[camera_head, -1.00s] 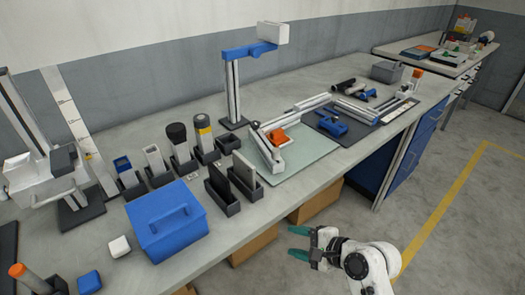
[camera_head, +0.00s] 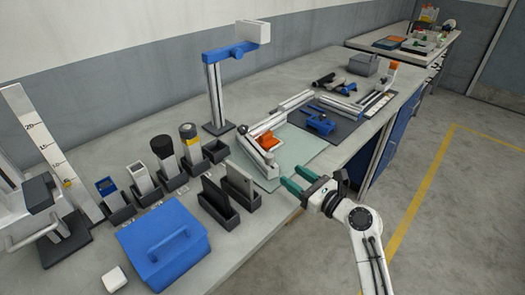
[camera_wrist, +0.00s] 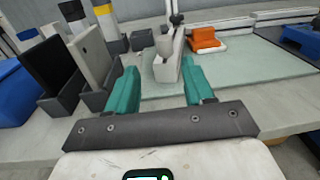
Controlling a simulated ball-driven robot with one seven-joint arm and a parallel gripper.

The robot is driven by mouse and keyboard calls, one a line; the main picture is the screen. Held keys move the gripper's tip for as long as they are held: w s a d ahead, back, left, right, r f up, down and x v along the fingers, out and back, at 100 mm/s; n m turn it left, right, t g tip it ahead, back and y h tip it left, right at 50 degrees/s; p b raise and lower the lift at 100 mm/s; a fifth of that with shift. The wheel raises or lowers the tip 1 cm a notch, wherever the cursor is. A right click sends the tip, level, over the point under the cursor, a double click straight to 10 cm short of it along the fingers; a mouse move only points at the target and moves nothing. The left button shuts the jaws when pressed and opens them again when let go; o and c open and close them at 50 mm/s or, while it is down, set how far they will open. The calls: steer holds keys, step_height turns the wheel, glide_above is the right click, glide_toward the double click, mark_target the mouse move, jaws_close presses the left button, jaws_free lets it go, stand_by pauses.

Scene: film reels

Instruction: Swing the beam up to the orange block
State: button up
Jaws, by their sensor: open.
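A pale grey beam (camera_head: 259,152) lies on the light green mat (camera_head: 299,155) on the bench, with its near end toward me. In the wrist view the beam (camera_wrist: 169,66) has a short upright post at its near end. The orange block (camera_head: 267,141) sits beside the beam, on its right; it also shows in the wrist view (camera_wrist: 205,40). My gripper (camera_head: 299,180) has teal fingers, open and empty, at the bench's front edge by the mat's near corner. In the wrist view the beam's near end appears between the fingers (camera_wrist: 158,72), beyond them and apart.
Black holders with upright plates (camera_head: 229,192) stand left of my gripper. A blue box (camera_head: 163,245) is farther left. A blue-armed stand (camera_head: 217,90) rises behind the mat. A dark mat with a blue clamp (camera_head: 318,120) lies to the right. Floor right of the bench is clear.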

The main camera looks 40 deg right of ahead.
mark_target(273, 158)
steer(key=shift+w+d+r+m, duration=0.25)
steer(key=shift+w+d+m, duration=0.15)
steer(key=shift+w, duration=0.15)
steer(key=w, duration=1)
steer(key=shift+w+d+p, duration=0.1)
steer(key=shift+d+p, duration=0.05)
steer(key=shift+p, duration=0.2)
steer(key=shift+c, duration=0.5)
jaws_close()
